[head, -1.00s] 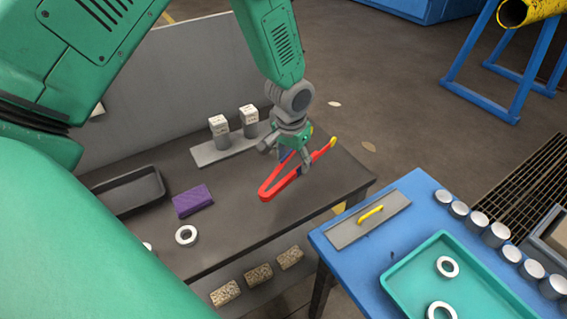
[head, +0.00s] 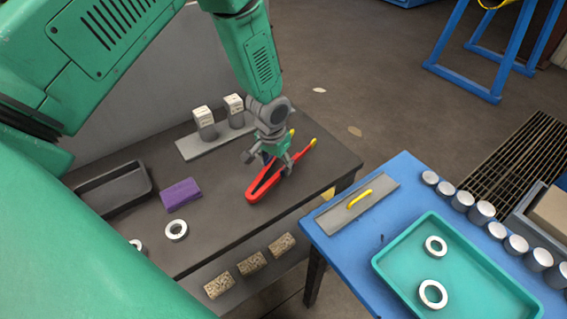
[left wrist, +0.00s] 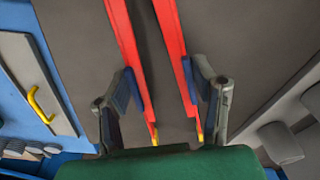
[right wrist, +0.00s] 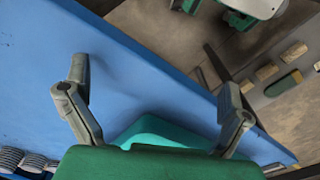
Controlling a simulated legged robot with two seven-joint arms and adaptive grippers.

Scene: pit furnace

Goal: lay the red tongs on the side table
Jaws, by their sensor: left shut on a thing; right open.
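The red tongs (head: 252,196), with yellow tips, are in my left gripper (head: 270,164) over the dark table (head: 222,215). They lie close to its top; I cannot tell whether they touch it. In the left wrist view the two red arms of the tongs (left wrist: 128,50) run between the fingers of my left gripper (left wrist: 160,88), which is shut on them from both sides. My right gripper (right wrist: 152,88) is open and empty over the blue table (right wrist: 130,60). It does not show in the head view.
On the dark table are a purple block (head: 180,194), a white ring (head: 176,231), a black tray (head: 113,191) and two capped posts on a grey plate (head: 190,148). The blue table holds a yellow-handled plate (head: 345,212), a teal tray (head: 405,265) and several cylinders (head: 481,212).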

